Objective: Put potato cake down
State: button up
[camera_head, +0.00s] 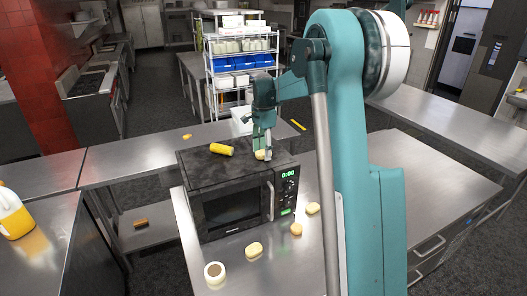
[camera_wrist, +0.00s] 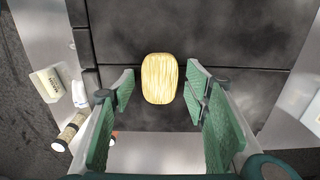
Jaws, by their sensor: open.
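A pale yellow, ridged potato cake (camera_wrist: 159,78) lies on the dark top of the black microwave (camera_head: 228,173). In the head view the cake (camera_head: 260,155) shows small below my gripper (camera_head: 263,148), near the top's right side. In the wrist view my gripper (camera_wrist: 160,84) is open, its green finger pads on either side of the cake with a gap at each side. The cake is not gripped and appears to rest on the surface.
A yellow cylinder (camera_head: 221,149) lies on the microwave, left of my gripper. Similar yellow pieces (camera_head: 254,249) and a round jar (camera_head: 214,272) stand on the counter in front. A yellow bottle (camera_head: 13,216) is at far left. The right-hand counter (camera_head: 440,165) is clear.

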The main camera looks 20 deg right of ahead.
aim_at(263, 152)
notch_tip(263, 152, up, 12)
jog(key=shift+r, duration=0.15)
dwell(0.7)
dwell(0.5)
